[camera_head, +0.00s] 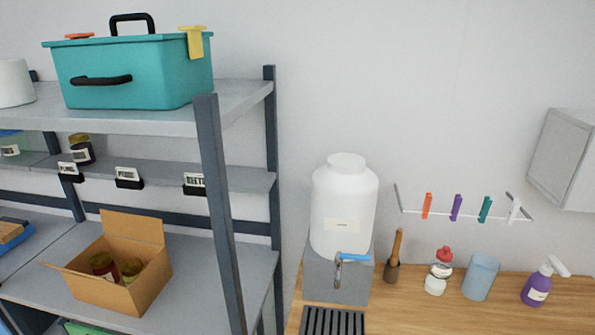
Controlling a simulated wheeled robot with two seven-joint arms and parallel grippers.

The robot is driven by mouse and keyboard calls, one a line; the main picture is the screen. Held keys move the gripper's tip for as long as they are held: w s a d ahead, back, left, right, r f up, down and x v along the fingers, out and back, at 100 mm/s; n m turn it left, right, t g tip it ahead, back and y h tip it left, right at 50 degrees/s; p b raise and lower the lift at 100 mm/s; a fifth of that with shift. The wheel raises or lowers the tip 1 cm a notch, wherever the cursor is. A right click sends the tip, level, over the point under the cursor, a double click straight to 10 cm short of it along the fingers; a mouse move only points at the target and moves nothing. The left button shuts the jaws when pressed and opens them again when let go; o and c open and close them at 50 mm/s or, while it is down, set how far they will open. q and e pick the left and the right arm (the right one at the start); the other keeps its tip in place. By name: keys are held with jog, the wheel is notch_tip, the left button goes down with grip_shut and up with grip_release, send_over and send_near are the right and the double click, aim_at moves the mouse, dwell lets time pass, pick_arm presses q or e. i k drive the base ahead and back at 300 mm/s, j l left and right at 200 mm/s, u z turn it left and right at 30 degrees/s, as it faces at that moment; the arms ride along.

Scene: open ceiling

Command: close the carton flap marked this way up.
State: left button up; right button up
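An open cardboard carton (118,291) stands on the middle shelf of the rack at the left. One flap (132,227) stands up at its back, and another flap (75,274) sticks out at its left front. Two jars with dark contents (104,266) and (131,268) stand inside the carton. No "this way up" marking is readable on any flap from here. Neither of my grippers is in this view.
Rack posts (222,220) rise to the right of the carton. A teal cooler box (135,72) sits on the top shelf. Free shelf (215,270) lies right of the carton. A wooden counter (420,310) at the right holds a white dispenser (343,210) and bottles.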

aim_at(140, 228)
jog(key=u, duration=1.3)
